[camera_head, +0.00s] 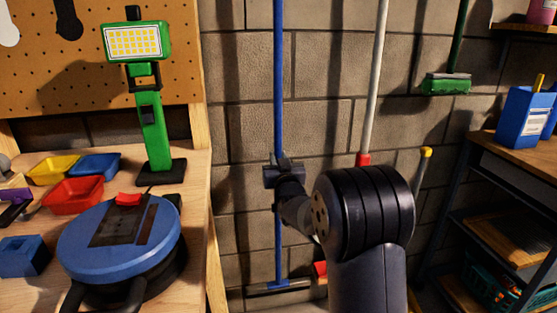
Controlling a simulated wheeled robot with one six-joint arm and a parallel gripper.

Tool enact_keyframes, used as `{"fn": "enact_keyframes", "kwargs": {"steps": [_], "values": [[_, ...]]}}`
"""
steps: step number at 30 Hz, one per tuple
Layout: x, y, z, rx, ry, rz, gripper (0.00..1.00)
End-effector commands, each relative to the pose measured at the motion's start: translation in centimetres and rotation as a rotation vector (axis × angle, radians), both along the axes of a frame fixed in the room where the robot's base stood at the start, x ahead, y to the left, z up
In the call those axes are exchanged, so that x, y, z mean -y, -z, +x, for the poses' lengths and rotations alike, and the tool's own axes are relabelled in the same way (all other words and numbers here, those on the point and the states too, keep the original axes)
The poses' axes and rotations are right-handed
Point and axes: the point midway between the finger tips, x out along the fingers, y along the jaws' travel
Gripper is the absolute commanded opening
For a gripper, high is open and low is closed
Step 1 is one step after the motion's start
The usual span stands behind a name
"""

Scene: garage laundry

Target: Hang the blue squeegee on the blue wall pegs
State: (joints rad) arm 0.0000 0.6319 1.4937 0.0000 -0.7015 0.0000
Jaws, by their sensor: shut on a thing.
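The blue squeegee (278,80) stands upright in front of the block wall, its long blue handle running past the top of the picture. Its wide, low head (280,286) is at the bottom, near the workbench's right side. My gripper (279,172) is shut on the handle, roughly midway along the part that shows. My arm comes from the lower right and covers part of the wall. I do not see the blue wall pegs in this view.
A white pole with a red collar (375,80) and a green brush (446,85) hang to the right. A workbench (196,235) with a blue round device (95,235) and green lamp (150,125) fills the left. A shelf unit (487,159) with a blue box (521,118) stands right.

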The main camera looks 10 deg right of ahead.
Motion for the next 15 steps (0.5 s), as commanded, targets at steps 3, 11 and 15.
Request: {"fn": "enact_keyframes", "kwargs": {"steps": [3,11,15], "values": [[0.00,0.08,0.00,0.005,0.000,0.000,0.00],[0.00,0.48,0.00,0.005,0.000,0.000,0.00],[0.00,0.70,0.00,0.005,0.000,0.000,0.00]]}}
